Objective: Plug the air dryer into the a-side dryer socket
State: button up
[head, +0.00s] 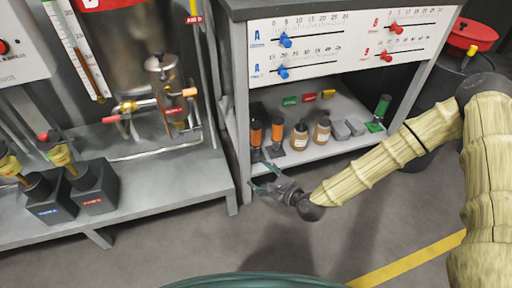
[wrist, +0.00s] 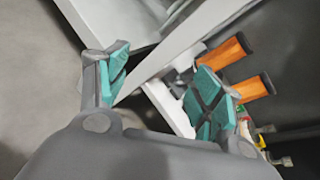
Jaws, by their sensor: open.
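Two orange cylinders with dark ends, the left one (head: 256,133) and the right one (head: 277,131), stand on the lower shelf; I cannot tell if either is the air dryer. In the wrist view two orange cylinders, the upper (wrist: 226,52) and the lower (wrist: 250,89), lie just beyond the right finger. My gripper (head: 265,179) is open and empty at the shelf's front left corner; its teal pads (wrist: 163,85) stand apart, with a pale frame edge behind them. On the left bench are a blue-labelled black box (head: 52,208) and a red-labelled one (head: 97,192); no socket is clearly identifiable.
The grey shelf (head: 340,150) also holds brown bottles (head: 299,136), grey blocks and a green cylinder (head: 382,106). A white slider panel (head: 350,48) hangs above. A frame post (head: 241,140) stands close to my gripper. Open floor lies in front.

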aim_at(259, 132)
jog(key=w+r+m+t+b, duration=0.1)
jog(key=w+m+b, duration=0.1)
jog(key=w, duration=0.2)
jog(key=w+r+m+t+b, duration=0.2)
jog(key=w, duration=0.3)
jog(key=w+r+m+t+b, duration=0.1)
jog(key=w+r+m+b, duration=0.1)
jog(key=w, duration=0.3)
jog(key=shift+w+d+m+y, duration=0.25)
jog(key=shift+d+m+y, duration=0.05)
jog(key=shift+d+m, duration=0.1)
jog(key=b+x, duration=0.3)
jog(key=x, duration=0.1)
jog(key=shift+s+a, duration=0.1)
jog(key=shift+a, duration=0.05)
jog(key=shift+w+a+r, duration=0.15)
jog(key=shift+w+a, duration=0.1)
jog(key=shift+w, duration=0.25)
jog(key=c, duration=1.2)
